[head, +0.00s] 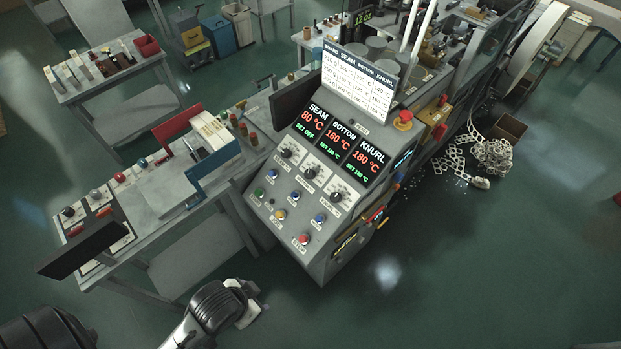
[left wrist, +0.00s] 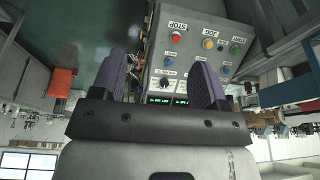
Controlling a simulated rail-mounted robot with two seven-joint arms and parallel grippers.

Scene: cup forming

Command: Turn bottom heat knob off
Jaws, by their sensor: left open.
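The grey control panel (head: 270,210) stands in the middle of the head view. The bottom heat knob (head: 311,172) is the middle one of three black dials on white plates, under the BOTTOM display (head: 339,143), which reads 160 °C with a green set value. The SEAM display reads SET OFF. My left gripper (head: 248,303) is low and in front of the panel, well apart from it. In the left wrist view, the left gripper (left wrist: 158,82) is open and empty, and the panel appears upside down. One dial (left wrist: 164,86) shows between the fingers; its label is too small to read.
The red stop button (head: 304,239) and several coloured buttons sit below the dials. A red emergency button (head: 403,120) is at the panel's upper right. A workbench (head: 160,190) stands to the left.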

